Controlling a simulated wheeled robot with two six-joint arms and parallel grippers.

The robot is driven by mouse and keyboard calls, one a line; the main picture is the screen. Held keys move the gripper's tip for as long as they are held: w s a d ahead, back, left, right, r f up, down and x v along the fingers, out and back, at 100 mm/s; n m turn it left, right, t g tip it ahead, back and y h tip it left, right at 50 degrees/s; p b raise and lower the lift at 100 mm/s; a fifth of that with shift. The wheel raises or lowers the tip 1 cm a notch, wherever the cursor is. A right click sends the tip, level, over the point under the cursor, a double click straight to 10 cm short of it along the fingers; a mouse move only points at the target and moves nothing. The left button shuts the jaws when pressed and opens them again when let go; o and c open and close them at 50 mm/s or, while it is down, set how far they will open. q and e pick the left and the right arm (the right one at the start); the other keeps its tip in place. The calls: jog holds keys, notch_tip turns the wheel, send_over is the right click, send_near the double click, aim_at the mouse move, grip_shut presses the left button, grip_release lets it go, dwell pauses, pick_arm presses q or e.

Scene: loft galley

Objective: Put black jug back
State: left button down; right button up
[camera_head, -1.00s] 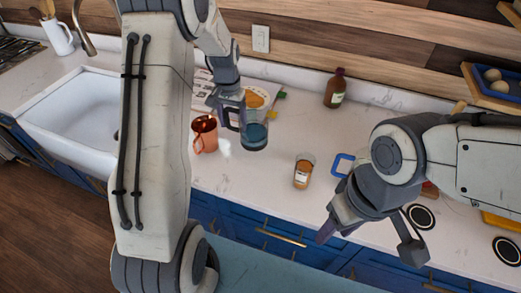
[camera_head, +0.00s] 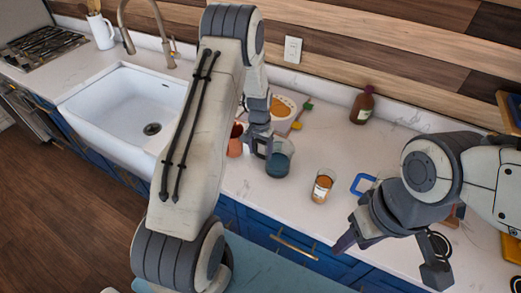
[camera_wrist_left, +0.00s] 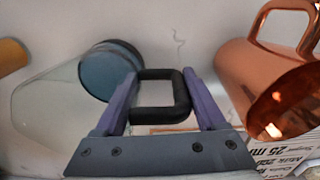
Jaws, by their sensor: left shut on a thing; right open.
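The black jug (camera_head: 278,163) shows in the head view as a clear body with a dark blue-grey lower part and a black handle. My left gripper (camera_head: 258,140) is shut on its handle. In the left wrist view, the black handle (camera_wrist_left: 160,76) sits between the fingers of my left gripper (camera_wrist_left: 160,95), with the glass body to the left. I cannot tell whether the jug touches the counter. My right gripper (camera_head: 392,255) is open and empty, over the counter's front edge at the right.
A copper mug (camera_head: 236,143) stands just left of the jug, partly behind my arm; it is close in the wrist view (camera_wrist_left: 245,85). A jar (camera_head: 322,187) stands right of the jug. A brown bottle (camera_head: 362,106) is at the back. A white sink (camera_head: 120,100) is left.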

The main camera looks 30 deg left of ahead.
pick_arm(q)
jog(key=shift+f, duration=0.15)
grip_release()
